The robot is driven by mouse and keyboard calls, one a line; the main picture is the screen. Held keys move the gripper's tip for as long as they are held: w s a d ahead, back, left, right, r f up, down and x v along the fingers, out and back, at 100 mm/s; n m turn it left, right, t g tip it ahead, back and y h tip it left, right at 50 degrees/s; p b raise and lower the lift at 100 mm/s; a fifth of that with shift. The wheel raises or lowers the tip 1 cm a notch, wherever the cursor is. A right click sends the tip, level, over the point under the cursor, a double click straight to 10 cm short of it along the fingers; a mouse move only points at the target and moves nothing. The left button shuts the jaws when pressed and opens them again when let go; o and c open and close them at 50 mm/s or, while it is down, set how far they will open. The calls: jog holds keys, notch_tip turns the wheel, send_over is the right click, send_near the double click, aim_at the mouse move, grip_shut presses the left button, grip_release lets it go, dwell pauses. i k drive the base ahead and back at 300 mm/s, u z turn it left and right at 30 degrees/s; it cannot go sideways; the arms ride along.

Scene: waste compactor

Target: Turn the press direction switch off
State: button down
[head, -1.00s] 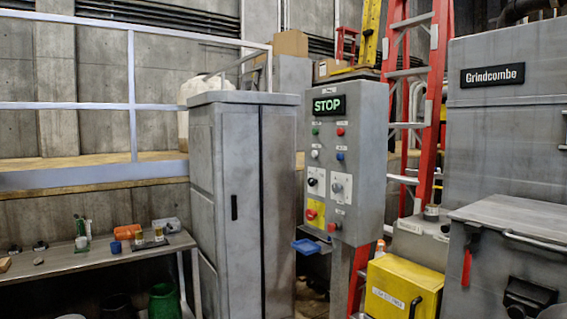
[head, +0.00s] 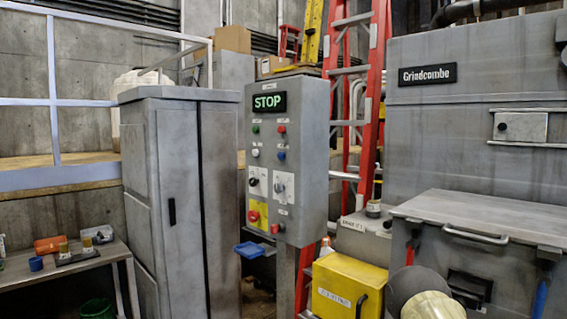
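A grey control box (head: 315,150) stands on a post in the middle of the head view, with a green lit STOP display (head: 269,103). Its face has small green, red, white and blue buttons. Below them, a rotary switch with a black knob (head: 253,182) and one with a grey knob (head: 279,188) sit on pale plates. A red emergency button (head: 253,216) on a yellow plate and another red button (head: 276,228) are lower down. The labels are too small to read, so I cannot tell which is the press direction switch. My gripper is not in view.
A grey cabinet (head: 185,200) stands left of the box. A blue tray (head: 249,249) hangs below it. A yellow bin (head: 348,288) and the grey Grindcombe machine (head: 470,120) are to the right. A workbench (head: 60,270) is at lower left. A red ladder (head: 380,60) stands behind.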

aim_at(253, 182)
jog(key=z, duration=0.05)
jog(key=k, duration=0.65)
jog(key=u, duration=0.7)
jog(key=i, duration=0.6)
jog(key=u, duration=0.85)
jog(key=i, duration=0.65)
jog(key=z, duration=0.6)
jog(key=i, duration=0.65)
jog(key=z, duration=0.65)
